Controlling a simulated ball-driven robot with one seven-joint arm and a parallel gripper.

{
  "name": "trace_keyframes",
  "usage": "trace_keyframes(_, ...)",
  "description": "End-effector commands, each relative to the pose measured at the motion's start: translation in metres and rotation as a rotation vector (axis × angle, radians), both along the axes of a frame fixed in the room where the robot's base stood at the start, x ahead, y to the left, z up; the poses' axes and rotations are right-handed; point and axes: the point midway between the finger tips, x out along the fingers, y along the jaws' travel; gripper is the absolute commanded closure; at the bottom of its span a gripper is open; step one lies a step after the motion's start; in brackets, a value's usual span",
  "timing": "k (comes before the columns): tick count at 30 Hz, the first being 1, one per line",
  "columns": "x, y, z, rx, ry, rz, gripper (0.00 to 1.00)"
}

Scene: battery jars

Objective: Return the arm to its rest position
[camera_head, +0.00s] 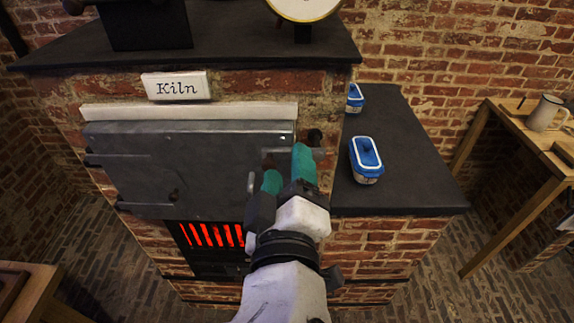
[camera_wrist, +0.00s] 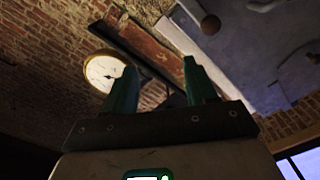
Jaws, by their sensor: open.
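My white arm reaches up from the bottom of the head view. My gripper (camera_head: 284,166) has teal fingers, is open and holds nothing. It is in front of the kiln's grey metal door (camera_head: 200,165), near the door's right edge. I cannot tell whether it touches the door. In the wrist view the gripper (camera_wrist: 157,82) shows two teal fingers spread apart with empty space between them. That view is tilted and takes in brick wall, a round clock and a grey surface.
The kiln's grate (camera_head: 210,236) glows red below the door. Two blue-and-white containers, one near (camera_head: 366,158) and one far (camera_head: 354,98), stand on the dark side slab (camera_head: 405,150). A wooden table (camera_head: 510,115) with a mug (camera_head: 547,112) stands at right. Floor is clear at lower right.

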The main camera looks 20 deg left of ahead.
Motion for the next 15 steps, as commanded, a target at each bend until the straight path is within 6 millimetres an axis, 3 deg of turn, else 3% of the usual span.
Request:
trace_keyframes(11,0.0,0.0,0.0,0.0,0.0,0.0,0.44)
trace_keyframes(15,0.011,-0.026,-0.027,0.012,0.084,-0.048,0.44)
